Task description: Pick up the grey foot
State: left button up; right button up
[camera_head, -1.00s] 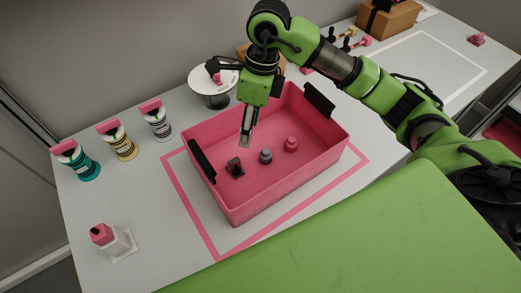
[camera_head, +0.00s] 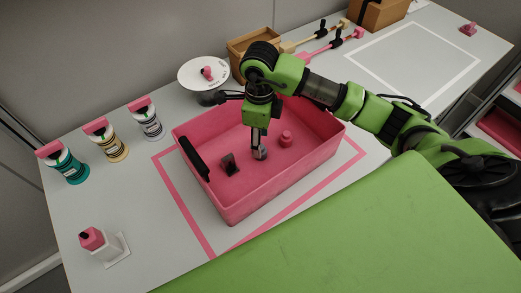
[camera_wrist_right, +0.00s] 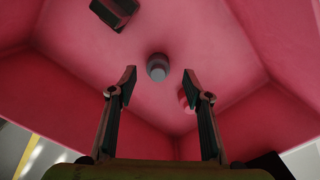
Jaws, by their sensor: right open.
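The grey foot (camera_wrist_right: 157,67) is a small round knob standing on the floor of the pink bin (camera_head: 228,206). In the right wrist view it shows between my two fingertips, a little beyond them. In the head view the grey foot (camera_head: 261,154) is partly hidden by my fingers. My right gripper (camera_wrist_right: 159,76) is open and empty, pointing down into the bin above the grey foot. My left gripper is not in view.
In the bin, a dark block (camera_head: 229,164) lies left of the grey foot and a pink foot (camera_head: 286,138) stands right. The bin walls surround my right gripper. Several pink-topped canisters (camera_head: 107,142) stand at left. A white-framed area (camera_head: 415,62) at right is clear.

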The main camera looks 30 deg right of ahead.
jog(key=f, duration=0.4)
jog(key=shift+s+f+p, duration=0.15)
jog(key=shift+s+p, duration=0.05)
jog(key=shift+p, duration=0.15)
jog(key=c, duration=1.2)
jog(key=shift+c, duration=0.2)
